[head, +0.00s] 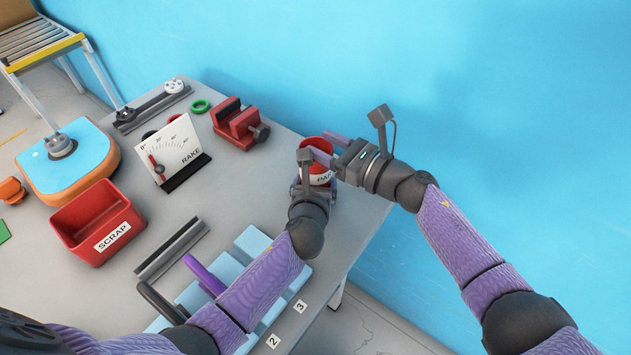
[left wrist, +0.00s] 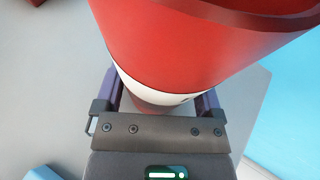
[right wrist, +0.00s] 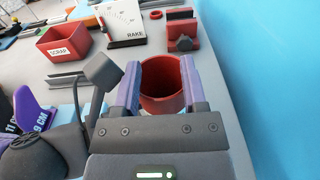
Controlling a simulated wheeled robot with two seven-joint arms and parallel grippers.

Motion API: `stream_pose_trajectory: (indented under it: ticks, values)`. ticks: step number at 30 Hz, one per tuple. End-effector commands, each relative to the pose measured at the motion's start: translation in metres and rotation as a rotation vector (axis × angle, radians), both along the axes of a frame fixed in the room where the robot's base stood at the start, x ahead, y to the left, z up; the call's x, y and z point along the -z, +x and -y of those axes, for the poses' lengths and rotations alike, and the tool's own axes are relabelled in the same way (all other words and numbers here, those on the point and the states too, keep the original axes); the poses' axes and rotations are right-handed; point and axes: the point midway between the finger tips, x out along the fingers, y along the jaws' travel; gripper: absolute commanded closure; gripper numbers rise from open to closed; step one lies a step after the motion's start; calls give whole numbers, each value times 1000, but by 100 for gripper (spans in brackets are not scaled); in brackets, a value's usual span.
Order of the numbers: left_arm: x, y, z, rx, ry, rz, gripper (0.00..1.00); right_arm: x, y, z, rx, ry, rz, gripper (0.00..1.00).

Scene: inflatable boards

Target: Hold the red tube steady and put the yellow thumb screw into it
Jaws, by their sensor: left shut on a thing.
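A red cylindrical container (head: 316,143), open at the top with a white band lettered "PA", stands at the table's far right edge. It fills much of the left wrist view (left wrist: 200,50), and my left gripper (left wrist: 160,95) is shut around its lower part. My right gripper (head: 324,152) is open at the container's top. In the right wrist view the container (right wrist: 163,102) shows between its spread fingers (right wrist: 162,75), with nothing visibly held.
On the grey table (head: 245,180) are a red SCRAP bin (head: 80,238), a RAKE dial (head: 175,148), a red vise (head: 238,125), a green ring (head: 201,106) and a pale blue rack (head: 252,243) under my left arm. A blue wall (head: 480,90) stands close on the right.

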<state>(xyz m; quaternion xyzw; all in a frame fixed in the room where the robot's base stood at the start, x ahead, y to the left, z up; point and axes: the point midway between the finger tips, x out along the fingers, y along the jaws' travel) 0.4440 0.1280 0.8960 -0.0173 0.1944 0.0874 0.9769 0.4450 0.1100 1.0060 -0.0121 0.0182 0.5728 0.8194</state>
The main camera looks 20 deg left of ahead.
Motion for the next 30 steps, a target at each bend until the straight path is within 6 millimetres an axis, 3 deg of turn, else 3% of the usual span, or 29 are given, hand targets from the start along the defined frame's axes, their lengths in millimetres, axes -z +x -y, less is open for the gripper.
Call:
stream_pose_trajectory:
  ticks: [8, 21, 30]
  values:
    - [0, 0, 0, 0, 0, 0, 70, 0, -2, 5, -2, 0, 0, 38]
    - [0, 0, 0, 0, 0, 0, 70, -4, -37, 103, 1, -1, -3, 38]
    - [0, 0, 0, 0, 0, 0, 70, -5, -41, 113, 0, 0, -1, 38]
